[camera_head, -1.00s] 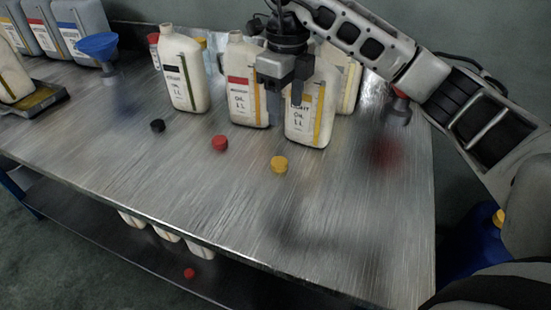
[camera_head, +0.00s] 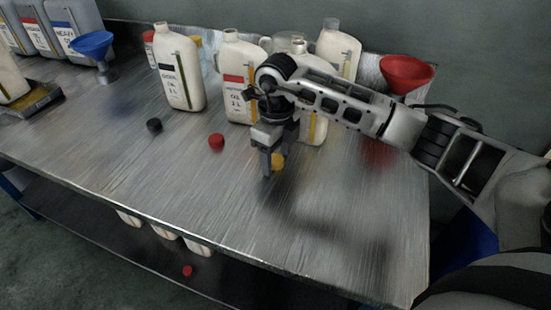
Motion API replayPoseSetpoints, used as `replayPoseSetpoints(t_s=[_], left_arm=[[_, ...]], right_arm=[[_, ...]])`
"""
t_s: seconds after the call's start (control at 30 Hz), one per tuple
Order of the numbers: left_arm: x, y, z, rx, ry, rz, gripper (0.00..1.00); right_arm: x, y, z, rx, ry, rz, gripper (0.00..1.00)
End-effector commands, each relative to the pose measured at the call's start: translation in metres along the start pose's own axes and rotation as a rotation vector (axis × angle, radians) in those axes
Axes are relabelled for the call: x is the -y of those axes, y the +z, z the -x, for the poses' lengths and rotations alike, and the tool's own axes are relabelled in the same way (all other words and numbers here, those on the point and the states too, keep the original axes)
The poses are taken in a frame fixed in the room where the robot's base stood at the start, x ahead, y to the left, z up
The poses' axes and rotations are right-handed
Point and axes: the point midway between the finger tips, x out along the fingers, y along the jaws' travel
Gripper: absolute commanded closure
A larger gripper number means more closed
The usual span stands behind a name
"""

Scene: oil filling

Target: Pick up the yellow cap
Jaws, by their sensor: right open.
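The yellow cap (camera_head: 279,162) lies on the metal table (camera_head: 180,180), in front of the white oil bottles. My right gripper (camera_head: 268,170) points down at the cap, with its fingers low near the table. The fingers cover the cap's left part, and they are open. I cannot tell whether the cap is between the fingers or just behind them. My left gripper does not show.
A red cap (camera_head: 217,141) and a black cap (camera_head: 154,125) lie to the left. White bottles (camera_head: 180,75) stand behind. A red funnel (camera_head: 406,73) stands back right, and a blue funnel (camera_head: 92,45) back left. The table's front is clear.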

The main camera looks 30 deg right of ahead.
Motion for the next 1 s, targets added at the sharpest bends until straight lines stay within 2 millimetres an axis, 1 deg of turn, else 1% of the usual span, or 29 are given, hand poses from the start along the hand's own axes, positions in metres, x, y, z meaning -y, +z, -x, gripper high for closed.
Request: replayPoseSetpoints(t_s=[0.2,0.27,0.3,0.37,0.4,0.77,0.87,1.0], left_arm=[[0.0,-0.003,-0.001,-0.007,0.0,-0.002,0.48],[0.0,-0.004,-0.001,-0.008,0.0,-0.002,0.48],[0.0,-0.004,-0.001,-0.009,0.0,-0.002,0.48],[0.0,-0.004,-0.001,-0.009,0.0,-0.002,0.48],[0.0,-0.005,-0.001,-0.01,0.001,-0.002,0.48],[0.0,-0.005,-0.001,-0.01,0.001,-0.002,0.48],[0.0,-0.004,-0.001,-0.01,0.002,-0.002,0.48],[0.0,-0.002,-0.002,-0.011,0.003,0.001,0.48]], right_arm=[[0.0,0.0,-0.001,0.001,-0.001,0.0,0.41],[0.0,0.0,-0.001,0.001,-0.001,0.0,0.58],[0.0,0.0,-0.001,0.001,-0.001,0.0,0.69],[0.0,0.0,-0.001,0.001,-0.001,0.0,0.85],[0.0,0.0,-0.001,0.001,-0.001,0.0,0.88],[0.0,0.0,0.001,0.002,-0.001,0.0,0.88],[0.001,0.001,0.005,0.003,-0.001,0.0,0.88],[0.001,0.001,0.02,0.005,-0.003,-0.001,0.88]])
